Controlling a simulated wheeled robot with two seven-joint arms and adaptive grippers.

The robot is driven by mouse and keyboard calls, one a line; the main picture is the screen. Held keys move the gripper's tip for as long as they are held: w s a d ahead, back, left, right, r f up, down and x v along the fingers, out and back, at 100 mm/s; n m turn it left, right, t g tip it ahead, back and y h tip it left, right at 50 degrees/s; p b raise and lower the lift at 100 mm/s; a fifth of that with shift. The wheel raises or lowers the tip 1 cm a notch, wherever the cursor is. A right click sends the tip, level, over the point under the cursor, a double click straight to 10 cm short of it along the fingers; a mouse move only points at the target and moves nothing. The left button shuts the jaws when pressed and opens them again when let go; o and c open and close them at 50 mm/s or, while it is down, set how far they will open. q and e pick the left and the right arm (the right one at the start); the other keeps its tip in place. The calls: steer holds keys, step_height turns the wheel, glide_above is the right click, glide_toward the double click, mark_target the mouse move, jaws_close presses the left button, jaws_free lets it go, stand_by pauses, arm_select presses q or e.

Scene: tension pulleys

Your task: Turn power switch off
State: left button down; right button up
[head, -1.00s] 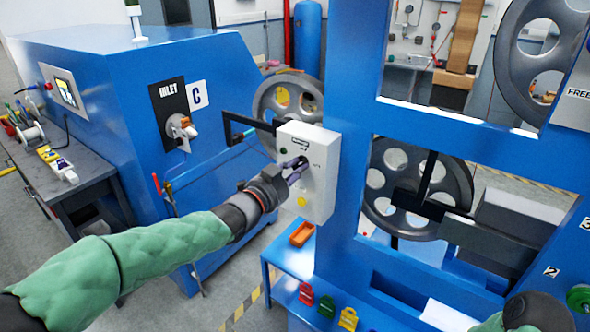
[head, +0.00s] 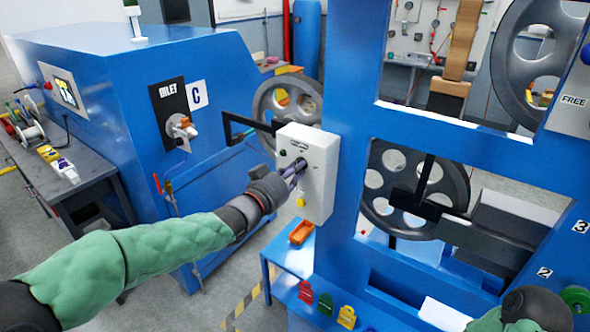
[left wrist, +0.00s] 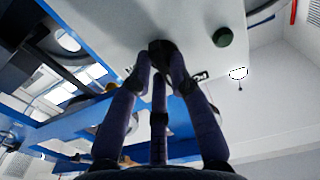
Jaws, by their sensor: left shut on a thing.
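The power switch is a small black knob (left wrist: 165,52) on the face of a white control box (head: 318,188), which is mounted on the blue machine frame. My left gripper (head: 299,167) reaches in from the left, its purple-grey fingers shut on the knob. In the left wrist view the fingers (left wrist: 160,78) meet around the knob and partly cover it. In the head view the fingers hide most of the knob, so its exact setting cannot be read. Only a dark part and green sleeve of my right arm show at the lower right; its fingers are out of sight.
A green button (left wrist: 222,37) is near the knob, and a yellow button (head: 300,202) is lower on the box. A blue table with an orange tray (head: 301,232) and coloured padlocks (head: 326,304) stands below. The blue inlet cabinet (head: 110,120) is at left.

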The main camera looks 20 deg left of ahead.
arm_select(q)
steer(key=shift+f, duration=0.1)
stand_by(0.4)
steer(key=c, duration=1.1)
jaws_free()
steer(key=shift+c, duration=0.2)
steer(key=v, duration=1.2)
